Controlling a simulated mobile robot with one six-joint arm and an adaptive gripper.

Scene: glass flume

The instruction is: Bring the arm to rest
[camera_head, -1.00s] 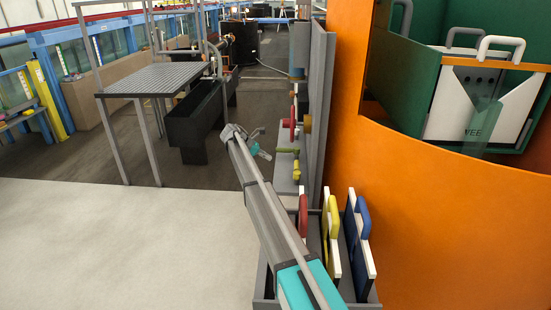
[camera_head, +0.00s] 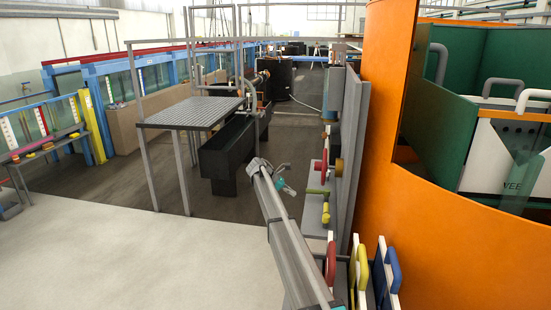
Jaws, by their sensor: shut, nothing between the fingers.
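My arm (camera_head: 293,252) reaches forward from the bottom of the picture, grey and long, up to a wrist joint near the middle. My gripper (camera_head: 284,184) is at its far end, small in the view, with teal parts. It is shut and holds nothing. In the picture it lies just left of the grey panel with valves and beyond the coloured handles; I cannot tell the exact gap to the panel.
The grey valve panel (camera_head: 353,150) has a red wheel (camera_head: 320,168) and yellow fittings. Red-, yellow- and blue-handled plates (camera_head: 387,275) stand below it. An orange curved wall (camera_head: 415,220) is at right. A grated platform (camera_head: 195,112) and dark trough (camera_head: 228,150) stand left. Pale floor (camera_head: 120,260) is clear.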

